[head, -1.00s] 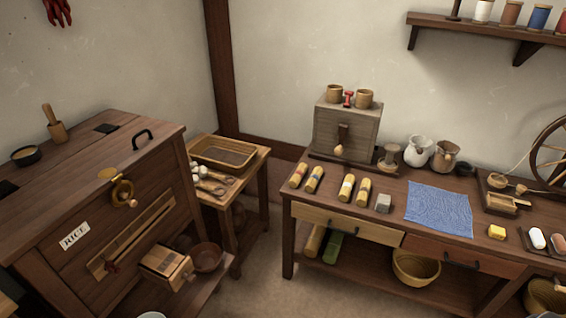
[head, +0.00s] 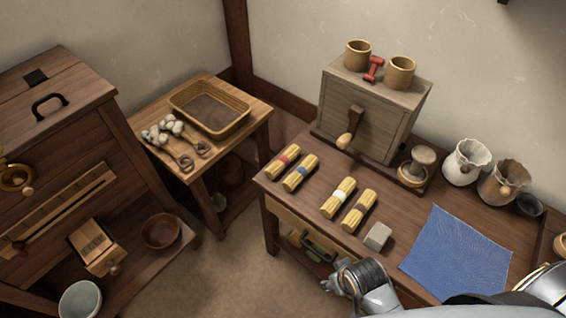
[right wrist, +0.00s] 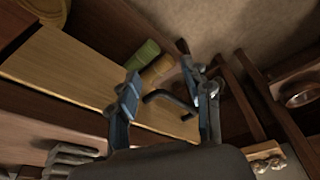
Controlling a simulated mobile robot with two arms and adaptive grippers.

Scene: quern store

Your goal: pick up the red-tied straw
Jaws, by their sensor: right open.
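The red-tied straw (head: 282,162) is a short yellow bundle with a red band. It lies on the workbench (head: 405,195) near its left end, leftmost in a row of similar bundles. The blue-tied bundle (head: 300,173) lies just to its right. My right gripper (head: 334,278) is low at the bench's front edge, below and to the right of the red-tied straw and apart from it. In the right wrist view its two fingers (right wrist: 167,95) are spread and empty before the drawer front. I cannot make out the red-tied straw there. My left gripper is not in view.
A white-tied bundle (head: 338,198), a dark-tied bundle (head: 358,210) and a grey block (head: 377,236) lie farther right. A wooden box (head: 370,110) stands behind. The drawer's dark handle (right wrist: 170,98) juts out between my fingers. A blue cloth (head: 455,255) covers the bench at right.

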